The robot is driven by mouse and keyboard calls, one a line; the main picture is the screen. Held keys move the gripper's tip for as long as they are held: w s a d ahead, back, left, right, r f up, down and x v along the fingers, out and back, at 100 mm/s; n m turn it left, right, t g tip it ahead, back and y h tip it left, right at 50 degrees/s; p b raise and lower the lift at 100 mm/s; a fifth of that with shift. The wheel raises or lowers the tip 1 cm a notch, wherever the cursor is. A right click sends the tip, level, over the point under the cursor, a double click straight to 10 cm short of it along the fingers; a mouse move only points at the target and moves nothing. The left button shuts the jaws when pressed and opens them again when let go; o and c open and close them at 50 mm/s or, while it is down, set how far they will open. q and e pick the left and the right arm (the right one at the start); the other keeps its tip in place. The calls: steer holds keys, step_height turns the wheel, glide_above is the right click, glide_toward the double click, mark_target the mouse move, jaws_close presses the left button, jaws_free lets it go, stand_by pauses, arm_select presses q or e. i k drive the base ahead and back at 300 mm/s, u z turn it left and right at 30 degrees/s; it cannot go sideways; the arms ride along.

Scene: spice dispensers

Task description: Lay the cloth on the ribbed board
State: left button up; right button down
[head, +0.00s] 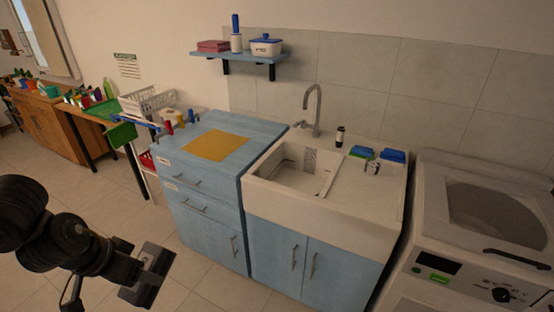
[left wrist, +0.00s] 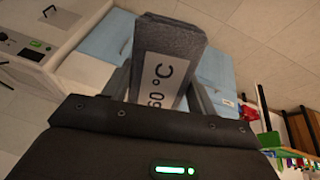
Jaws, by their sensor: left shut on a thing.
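A folded grey cloth (left wrist: 172,38) with a fuzzy surface and a white label reading "60 °C" is between the fingers of my left gripper (left wrist: 160,92) in the left wrist view. The left gripper (head: 152,272) is shut on it. In the head view the gripper is low at the left, in front of the blue cabinet and apart from it. My right gripper is not in view.
A yellow cloth (head: 217,145) lies flat on the blue cabinet (head: 255,130). A washing machine (head: 480,240) stands right. The floor before the cabinets is clear.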

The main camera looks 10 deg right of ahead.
mark_target(362, 196)
steer(key=z, duration=0.5)
steer(key=k, duration=0.6)
steer(key=z, duration=1)
steer(key=i, duration=0.25)
steer(key=z, duration=0.85)
steer(key=i, duration=1.65)
steer(key=u, duration=0.85)
steer(key=i, duration=0.4)
steer(key=u, duration=0.45)
